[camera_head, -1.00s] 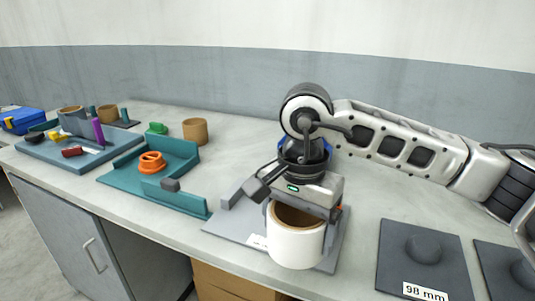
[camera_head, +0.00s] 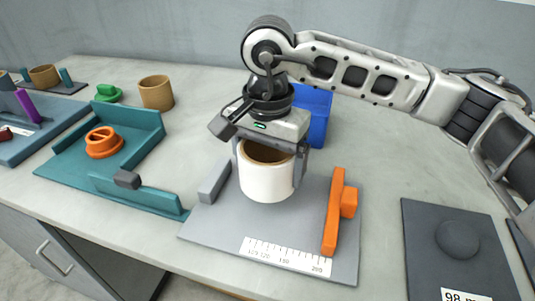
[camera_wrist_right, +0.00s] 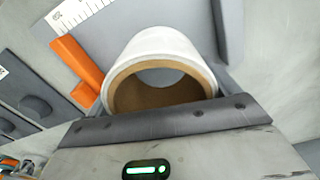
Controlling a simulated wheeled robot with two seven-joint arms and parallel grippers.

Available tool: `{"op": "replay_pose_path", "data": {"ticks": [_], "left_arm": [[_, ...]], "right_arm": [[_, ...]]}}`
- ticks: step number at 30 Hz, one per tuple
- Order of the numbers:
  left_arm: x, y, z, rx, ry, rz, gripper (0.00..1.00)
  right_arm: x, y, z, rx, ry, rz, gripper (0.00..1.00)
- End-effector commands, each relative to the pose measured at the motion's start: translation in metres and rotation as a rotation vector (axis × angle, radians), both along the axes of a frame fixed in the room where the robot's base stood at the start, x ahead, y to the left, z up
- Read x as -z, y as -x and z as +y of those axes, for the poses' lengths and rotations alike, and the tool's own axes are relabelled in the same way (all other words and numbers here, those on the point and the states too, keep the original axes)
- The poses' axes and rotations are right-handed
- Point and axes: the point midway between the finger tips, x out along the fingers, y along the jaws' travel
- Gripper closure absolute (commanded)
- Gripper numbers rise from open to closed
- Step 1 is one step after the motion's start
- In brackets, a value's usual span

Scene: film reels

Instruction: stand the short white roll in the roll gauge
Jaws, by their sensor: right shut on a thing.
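The short white roll (camera_head: 267,182) has a brown cardboard core and is upright in my right gripper (camera_head: 271,160), which is shut on it. The roll gauge is a grey plate (camera_head: 215,228) with a printed scale (camera_head: 288,258), a grey block (camera_head: 215,181) at its left and an orange slider (camera_head: 334,212) at its right. The roll is over the plate between the block and the slider; I cannot tell whether its bottom touches the plate. In the right wrist view, the roll (camera_wrist_right: 160,45) shows close up, with the orange slider (camera_wrist_right: 78,60) beside it. My left gripper is not in view.
A blue block (camera_head: 315,115) stands behind the gauge. A teal fixture (camera_head: 75,167) with an orange ring (camera_head: 103,142) is at the left, with a brown roll (camera_head: 156,92) behind it. A dark plate (camera_head: 425,250) with a 98 mm label lies at the right.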

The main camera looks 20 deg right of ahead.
Motion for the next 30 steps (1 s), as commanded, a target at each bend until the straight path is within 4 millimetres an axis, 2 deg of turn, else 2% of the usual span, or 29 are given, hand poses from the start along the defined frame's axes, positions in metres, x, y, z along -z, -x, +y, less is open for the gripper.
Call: {"op": "replay_pose_path", "data": {"ticks": [3,9,30], "left_arm": [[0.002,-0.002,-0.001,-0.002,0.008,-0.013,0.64],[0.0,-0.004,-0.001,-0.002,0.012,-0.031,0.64],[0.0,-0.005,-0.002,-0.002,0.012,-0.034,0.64]], "right_arm": [[0.016,0.0,0.0,0.0,0.0,0.0,0.42],[0.028,0.0,0.0,-0.001,0.0,0.0,0.42],[0.028,0.0,0.0,0.0,-0.001,-0.001,0.42]]}}
